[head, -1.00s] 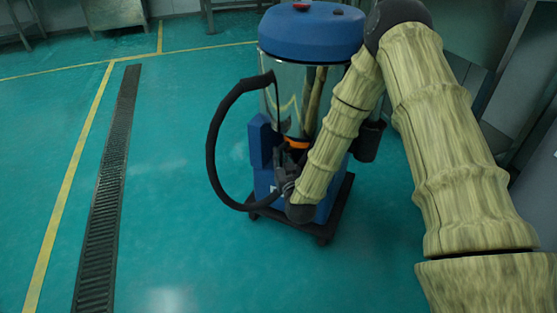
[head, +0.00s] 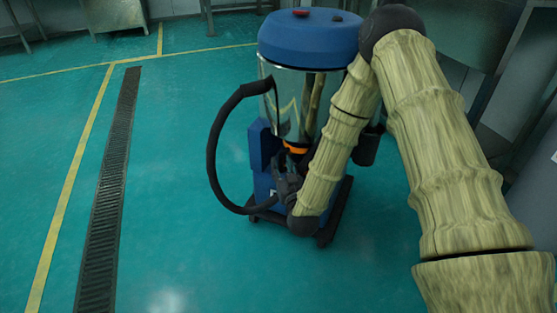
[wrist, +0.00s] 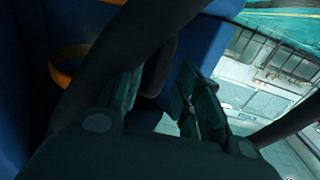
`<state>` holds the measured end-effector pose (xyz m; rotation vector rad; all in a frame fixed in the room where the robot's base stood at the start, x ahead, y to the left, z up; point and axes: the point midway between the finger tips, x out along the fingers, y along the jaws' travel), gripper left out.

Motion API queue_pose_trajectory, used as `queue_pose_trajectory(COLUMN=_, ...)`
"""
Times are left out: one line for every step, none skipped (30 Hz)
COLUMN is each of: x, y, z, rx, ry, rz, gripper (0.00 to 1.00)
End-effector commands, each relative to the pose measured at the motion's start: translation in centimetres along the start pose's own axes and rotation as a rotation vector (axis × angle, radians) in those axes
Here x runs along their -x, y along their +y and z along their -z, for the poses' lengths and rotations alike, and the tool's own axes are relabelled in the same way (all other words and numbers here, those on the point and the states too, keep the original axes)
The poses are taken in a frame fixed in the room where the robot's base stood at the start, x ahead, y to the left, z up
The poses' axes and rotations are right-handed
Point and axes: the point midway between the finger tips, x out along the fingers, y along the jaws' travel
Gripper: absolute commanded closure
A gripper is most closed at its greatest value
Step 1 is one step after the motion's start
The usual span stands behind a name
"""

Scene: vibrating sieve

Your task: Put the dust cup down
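The vacuum machine (head: 308,40) stands on the floor, with a blue lid, a shiny clear-looking cylinder and a blue lower part. An orange band (head: 296,147) shows below the cylinder; it appears in the wrist view as an orange ring (wrist: 66,68) against blue. I cannot clearly tell which part is the dust cup.
The black hose (head: 212,150) loops out to the left and crosses close before the wrist camera. The machine's dark wheeled base (head: 325,235) is on the floor. A floor drain grate (head: 110,180) and yellow line lie left. The teal floor between is clear.

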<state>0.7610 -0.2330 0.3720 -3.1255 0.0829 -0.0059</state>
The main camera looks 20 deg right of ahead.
Motion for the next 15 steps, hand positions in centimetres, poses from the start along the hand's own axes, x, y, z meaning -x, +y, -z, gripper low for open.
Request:
queue_pose_trajectory(x=1.0, y=-0.1, z=0.4, rx=0.000, ry=-0.004, rz=0.001, gripper=0.66)
queue_pose_trajectory(x=1.6, y=-0.1, z=0.4, rx=0.000, ry=-0.004, rz=0.001, gripper=0.66)
queue_pose_trajectory(x=2.4, y=-0.1, z=0.4, rx=0.000, ry=-0.005, rz=0.001, gripper=0.66)
queue_pose_trajectory(x=2.9, y=-0.1, z=0.4, rx=0.000, ry=-0.005, rz=0.001, gripper=0.66)
queue_pose_trajectory(x=3.5, y=-0.1, z=0.4, rx=0.000, ry=-0.004, rz=0.001, gripper=0.66)
queue_pose_trajectory(x=4.2, y=-0.1, z=0.4, rx=0.000, ry=-0.003, rz=0.001, gripper=0.66)
queue_pose_trajectory(x=4.8, y=-0.1, z=0.4, rx=0.000, ry=-0.004, rz=0.001, gripper=0.66)
queue_pose_trajectory(x=5.3, y=-0.1, z=0.3, rx=0.000, ry=-0.005, rz=0.001, gripper=0.66)
queue_pose_trajectory(x=5.9, y=-0.1, z=0.3, rx=0.001, ry=-0.003, rz=0.001, gripper=0.66)
queue_pose_trajectory(x=6.3, y=0.0, z=0.3, rx=0.001, ry=-0.003, rz=0.001, gripper=0.66)
queue_pose_trajectory(x=6.7, y=0.0, z=0.3, rx=0.001, ry=-0.002, rz=0.001, gripper=0.66)
queue_pose_trajectory(x=7.3, y=0.0, z=0.2, rx=0.001, ry=-0.004, rz=0.001, gripper=0.66)
queue_pose_trajectory(x=7.6, y=0.0, z=0.2, rx=0.001, ry=-0.003, rz=0.001, gripper=0.66)
queue_pose_trajectory(x=7.9, y=0.0, z=0.2, rx=0.001, ry=-0.002, rz=0.000, gripper=0.66)
queue_pose_trajectory(x=8.2, y=0.0, z=0.2, rx=0.001, ry=-0.002, rz=0.000, gripper=0.66)
